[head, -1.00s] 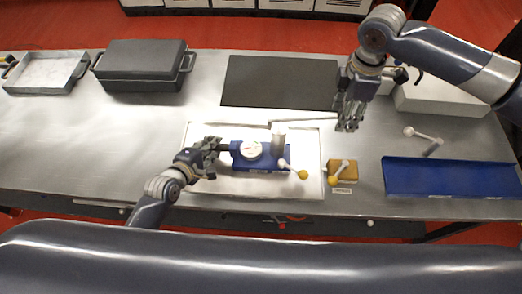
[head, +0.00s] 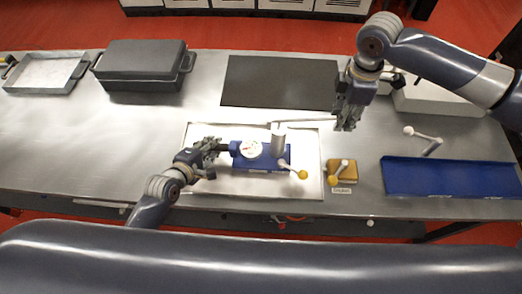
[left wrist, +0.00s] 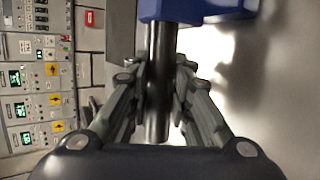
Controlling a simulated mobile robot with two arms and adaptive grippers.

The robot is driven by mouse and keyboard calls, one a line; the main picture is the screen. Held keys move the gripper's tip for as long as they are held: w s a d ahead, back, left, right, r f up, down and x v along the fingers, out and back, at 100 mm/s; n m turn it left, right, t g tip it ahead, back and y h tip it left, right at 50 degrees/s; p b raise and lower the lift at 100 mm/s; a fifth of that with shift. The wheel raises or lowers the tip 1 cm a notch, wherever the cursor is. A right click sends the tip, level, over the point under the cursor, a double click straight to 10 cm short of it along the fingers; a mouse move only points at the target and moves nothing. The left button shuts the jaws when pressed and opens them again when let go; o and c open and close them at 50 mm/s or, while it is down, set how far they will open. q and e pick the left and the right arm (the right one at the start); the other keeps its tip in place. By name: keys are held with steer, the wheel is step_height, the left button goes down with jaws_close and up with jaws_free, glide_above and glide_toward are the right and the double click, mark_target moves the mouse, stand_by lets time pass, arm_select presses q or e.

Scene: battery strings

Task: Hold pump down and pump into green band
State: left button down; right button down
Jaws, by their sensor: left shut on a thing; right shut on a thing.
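The blue pump (head: 272,160) sits on a white tray (head: 200,187) at the middle of the bench. It has a round white gauge (head: 250,149) on top, too small to read, and a grey upright cylinder (head: 279,141). My left gripper (head: 221,148) is shut around the dark round bar (left wrist: 157,110) at the pump's left end; the left wrist view shows the blue body beyond it. A long pale pump lever (head: 305,123) runs right from near the cylinder. My right gripper (head: 346,124) is shut at the lever's far end; the fingers partly hide the contact.
A yellow-knobbed lever (head: 302,174) is at the pump's front right. A tan block (head: 345,168) with another lever and a blue tray (head: 440,178) are to the right. A black case (head: 140,65) and dark mat (head: 262,82) lie behind.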

steer(key=shift+s+f, duration=0.15)
steer(key=shift+f, duration=1.65)
steer(key=f, duration=0.4)
steer(key=shift+a, duration=0.2)
steer(key=shift+f, duration=0.2)
steer(key=shift+a+f, duration=0.2)
steer(key=shift+f, duration=0.35)
steer(key=shift+r, duration=0.1)
